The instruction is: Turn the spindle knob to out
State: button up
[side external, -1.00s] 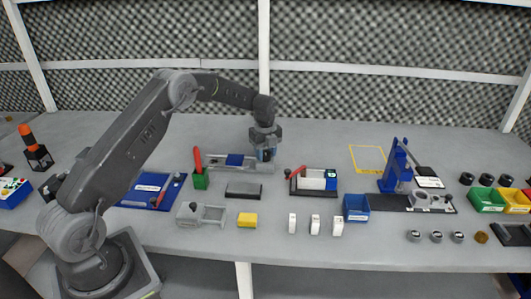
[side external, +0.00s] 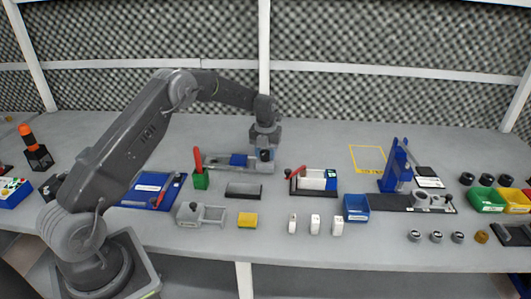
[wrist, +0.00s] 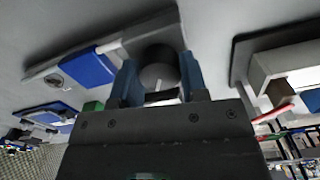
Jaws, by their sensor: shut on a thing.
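The spindle knob (wrist: 159,68) is a dark round knob with a pale line on it, at the end of a grey fixture (side external: 215,164) that carries a blue block (side external: 238,160). In the wrist view the blue block (wrist: 88,68) lies to the left of the knob. My gripper (wrist: 160,82) points down with its blue fingers on either side of the knob, shut on it. In the side view my gripper (side external: 265,155) is at the fixture's right end. The fingers partly hide the knob, and I cannot read any "out" marking.
A green holder with a red-handled tool (side external: 200,180) stands in front of the fixture's left end. A white-and-blue box with a red handle (side external: 315,180) is to the right. Bare bench lies behind.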

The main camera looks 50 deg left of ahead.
aim_at(265, 152)
jog(key=shift+m, duration=0.3)
jog(key=o, duration=0.9)
jog(key=shift+o, duration=0.2)
jog(key=shift+r, duration=0.1)
notch_tip(265, 152, up, 14)
